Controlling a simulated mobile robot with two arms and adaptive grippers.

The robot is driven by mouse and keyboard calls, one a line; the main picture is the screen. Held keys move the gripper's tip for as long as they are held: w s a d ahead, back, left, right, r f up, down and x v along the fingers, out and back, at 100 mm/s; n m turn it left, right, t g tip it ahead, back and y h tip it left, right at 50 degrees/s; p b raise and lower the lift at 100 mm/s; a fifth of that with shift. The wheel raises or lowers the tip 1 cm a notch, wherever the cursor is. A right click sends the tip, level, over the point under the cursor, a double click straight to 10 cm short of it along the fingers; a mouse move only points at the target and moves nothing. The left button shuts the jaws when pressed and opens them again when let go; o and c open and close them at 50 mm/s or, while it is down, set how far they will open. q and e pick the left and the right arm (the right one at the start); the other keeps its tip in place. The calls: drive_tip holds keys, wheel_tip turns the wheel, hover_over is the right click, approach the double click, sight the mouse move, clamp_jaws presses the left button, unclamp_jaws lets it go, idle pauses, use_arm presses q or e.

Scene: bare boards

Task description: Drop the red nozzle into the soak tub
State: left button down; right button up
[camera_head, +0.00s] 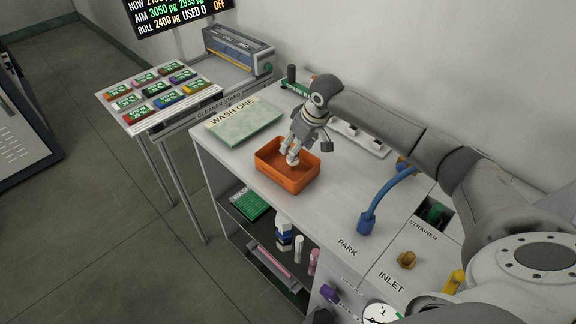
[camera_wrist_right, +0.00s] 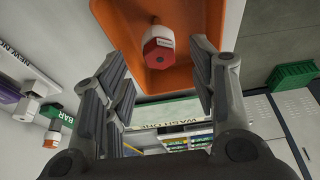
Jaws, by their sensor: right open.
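The orange soak tub (camera_head: 270,178) stands on the white bench. My right gripper (camera_head: 291,146) is over it, pointing down, with its fingers apart. The right wrist view also shows the open gripper (camera_wrist_right: 158,85). The red nozzle (camera_wrist_right: 158,48), with a white body and a red hexagonal end, shows against the inside of the orange tub (camera_wrist_right: 122,40), just beyond the fingers and apart from them. In the head view the nozzle is mostly hidden by the fingers. I cannot tell whether it rests on the tub's floor. My left gripper is not in view.
A green WASH ONE board (camera_head: 243,123) lies left of the tub. A blue hose (camera_head: 385,198) stands at PARK on the right. Bench top in front of PARK is clear.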

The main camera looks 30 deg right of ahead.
drive_tip(key=v, duration=0.9)
drive_tip(key=shift+f, duration=0.1)
